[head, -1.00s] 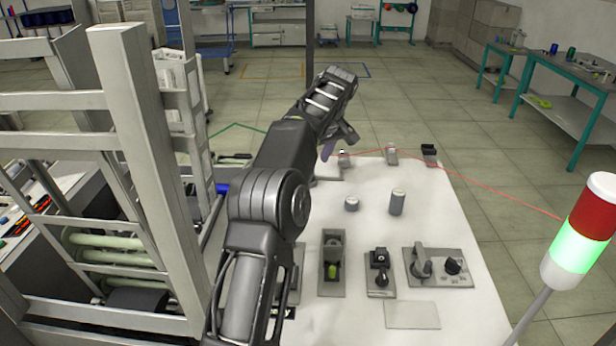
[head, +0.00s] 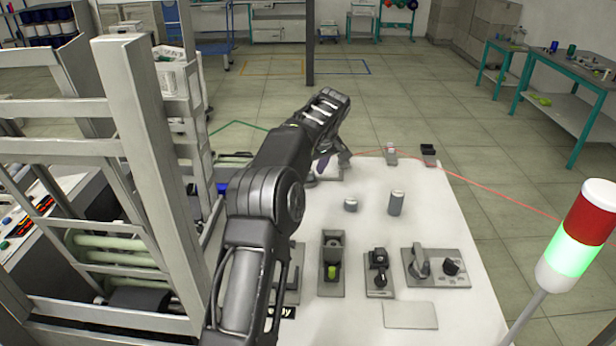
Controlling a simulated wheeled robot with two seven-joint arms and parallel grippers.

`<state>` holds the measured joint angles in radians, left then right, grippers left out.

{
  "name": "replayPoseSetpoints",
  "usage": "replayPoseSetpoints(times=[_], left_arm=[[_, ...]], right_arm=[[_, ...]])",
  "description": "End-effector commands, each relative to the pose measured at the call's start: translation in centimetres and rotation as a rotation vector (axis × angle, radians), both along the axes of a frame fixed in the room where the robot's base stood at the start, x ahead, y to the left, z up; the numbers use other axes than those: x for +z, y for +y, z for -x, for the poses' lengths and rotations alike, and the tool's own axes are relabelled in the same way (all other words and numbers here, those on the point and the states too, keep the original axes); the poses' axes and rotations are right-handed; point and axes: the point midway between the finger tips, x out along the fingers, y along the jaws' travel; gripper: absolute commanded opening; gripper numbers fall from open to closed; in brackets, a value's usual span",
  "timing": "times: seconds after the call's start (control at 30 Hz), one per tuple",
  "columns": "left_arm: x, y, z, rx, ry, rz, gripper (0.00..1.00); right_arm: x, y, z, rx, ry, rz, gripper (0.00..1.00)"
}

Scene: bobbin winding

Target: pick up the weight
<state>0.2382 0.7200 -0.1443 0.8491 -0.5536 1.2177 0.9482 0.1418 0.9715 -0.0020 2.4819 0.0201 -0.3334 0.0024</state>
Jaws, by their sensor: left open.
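Two grey metal cylinders stand upright on the white table (head: 446,233): a short one (head: 351,205) and a taller one (head: 396,203). I cannot tell for sure which is the weight. My left gripper (head: 334,162) is beyond them, at the far left part of the table, with its fingers pointing down. It is open, and neither cylinder is between its fingers. My arm and gripper partly cover a small fixture (head: 328,174) there. My right gripper is not in view.
Control units with a green button (head: 332,273), a lever (head: 378,275) and knobs (head: 436,267) line the near table. Small posts (head: 391,153) stand at the far edge, with a red thread (head: 470,180). A signal lamp (head: 577,238) rises at right; a metal frame (head: 150,180) stands left.

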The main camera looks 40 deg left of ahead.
Motion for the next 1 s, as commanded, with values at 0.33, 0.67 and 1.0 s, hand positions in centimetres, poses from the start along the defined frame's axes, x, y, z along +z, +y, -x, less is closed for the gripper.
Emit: replayPoseSetpoints(times=[0.33, 0.67, 1.0], left_arm=[[0.03, 0.0, 0.0, 0.0, 0.0, 0.0, 0.36], [0.02, 0.0, 0.0, 0.0, 0.0, 0.0, 0.09], [0.04, 0.0, 0.0, 0.0, 0.0, 0.0, 0.0]], right_arm=[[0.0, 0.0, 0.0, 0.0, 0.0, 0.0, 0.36], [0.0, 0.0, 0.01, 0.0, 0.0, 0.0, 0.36], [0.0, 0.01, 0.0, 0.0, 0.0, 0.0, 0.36]])
